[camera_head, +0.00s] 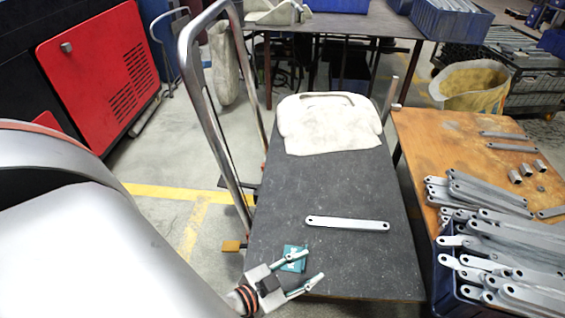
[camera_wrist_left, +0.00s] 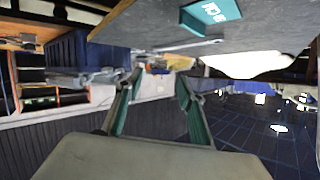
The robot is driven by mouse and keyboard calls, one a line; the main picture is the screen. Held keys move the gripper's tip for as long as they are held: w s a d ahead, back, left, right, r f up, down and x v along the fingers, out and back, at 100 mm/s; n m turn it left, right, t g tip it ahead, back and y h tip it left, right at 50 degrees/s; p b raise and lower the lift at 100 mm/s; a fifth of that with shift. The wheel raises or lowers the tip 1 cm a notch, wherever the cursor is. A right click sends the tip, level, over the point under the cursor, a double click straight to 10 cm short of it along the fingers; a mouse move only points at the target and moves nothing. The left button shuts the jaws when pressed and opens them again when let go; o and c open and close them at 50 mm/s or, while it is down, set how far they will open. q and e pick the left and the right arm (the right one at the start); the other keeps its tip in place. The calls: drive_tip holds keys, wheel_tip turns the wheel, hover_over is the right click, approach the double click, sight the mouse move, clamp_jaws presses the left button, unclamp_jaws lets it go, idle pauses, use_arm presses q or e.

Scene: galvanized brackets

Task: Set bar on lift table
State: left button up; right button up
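A light grey metal bar (camera_head: 347,223) with a hole at each end lies flat on the dark top of the lift table (camera_head: 345,262), roughly crosswise. My left gripper (camera_head: 314,265) is over the near left part of the table, nearer the front edge than the bar. Its two fingers are spread with nothing between them, and they also show apart in the left wrist view (camera_wrist_left: 160,85). The gripper is apart from the bar. My right gripper is in neither view.
A teal item with white markings (camera_head: 293,259) lies on the table by the left fingers. A pale cloth-like piece (camera_head: 328,122) covers the table's far end. A metal handle frame (camera_head: 205,100) rises at left. A wooden table (camera_head: 440,135) and many brackets (camera_head: 500,240) are at right.

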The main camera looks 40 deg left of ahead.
use_arm(q)
drive_tip(key=s+a+f+g+y, duration=0.1)
drive_tip(key=s+a+f+g, duration=0.15)
drive_tip(key=s+f, duration=0.35)
wheel_tip(320, 180, up, 6)
drive_tip(key=s+d+p, duration=0.2)
drive_tip(key=p, duration=0.7)
drive_tip(key=shift+r+n, duration=0.15)
drive_tip(key=shift+n, duration=0.25)
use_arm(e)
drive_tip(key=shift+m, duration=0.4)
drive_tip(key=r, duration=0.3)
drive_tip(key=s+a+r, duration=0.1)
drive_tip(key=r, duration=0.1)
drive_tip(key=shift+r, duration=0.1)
use_arm(q)
drive_tip(key=shift+r, duration=0.1)
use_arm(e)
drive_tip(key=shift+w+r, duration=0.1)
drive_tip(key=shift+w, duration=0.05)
